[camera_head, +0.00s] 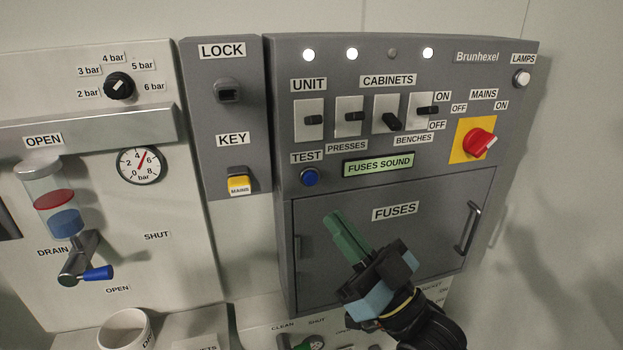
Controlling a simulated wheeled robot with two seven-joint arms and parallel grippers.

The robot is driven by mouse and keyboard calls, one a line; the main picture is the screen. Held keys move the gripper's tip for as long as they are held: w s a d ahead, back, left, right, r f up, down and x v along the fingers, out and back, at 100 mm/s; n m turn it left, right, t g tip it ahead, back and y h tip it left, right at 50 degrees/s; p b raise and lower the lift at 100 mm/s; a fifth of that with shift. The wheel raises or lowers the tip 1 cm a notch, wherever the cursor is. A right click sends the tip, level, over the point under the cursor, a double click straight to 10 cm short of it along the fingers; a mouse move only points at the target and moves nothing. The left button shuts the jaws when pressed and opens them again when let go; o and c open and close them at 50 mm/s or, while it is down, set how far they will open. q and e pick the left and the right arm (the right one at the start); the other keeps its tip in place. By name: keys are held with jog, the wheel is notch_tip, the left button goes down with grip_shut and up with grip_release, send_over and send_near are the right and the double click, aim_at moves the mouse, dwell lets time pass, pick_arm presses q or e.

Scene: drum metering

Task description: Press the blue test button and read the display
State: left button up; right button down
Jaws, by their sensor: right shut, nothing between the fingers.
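The blue test button (309,177) sits under the TEST label on the grey Brunhexel panel (285,110). The display (378,166) to its right is lit pale green and reads "FUSES SOUND". My right gripper (335,220) is in front of the fuses door (310,265), its green fingers shut and empty. The fingertips point up and left, below and right of the button and apart from it in the picture. My left gripper is out of view.
Above the display are several switches (354,116) and a red mains knob (480,143) on yellow. Three top lamps are lit, one is dark (392,53). The fuses door has a handle (468,228). Left are a yellow-topped key (239,184), pressure gauge (139,165) and white cup (125,330).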

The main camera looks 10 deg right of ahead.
jog(key=b, duration=0.2)
send_near(311, 178)
jog(key=w+a+r, duration=0.1)
jog(key=a+r, duration=0.3)
jog(key=shift+w+d+r, duration=0.2)
jog(key=shift+w+r, duration=0.05)
jog(key=shift+w, duration=0.5)
jog(key=shift+w, duration=0.1)
dwell(1.2)
jog(key=shift+w, duration=0.3)
jog(key=shift+w+b, duration=0.3)
jog(key=shift+w, duration=0.1)
dwell(0.7)
jog(key=shift+s, duration=0.1)
jog(key=shift+s+p, duration=0.45)
jog(key=shift+s, duration=0.25)
jog(key=shift+s, duration=0.1)
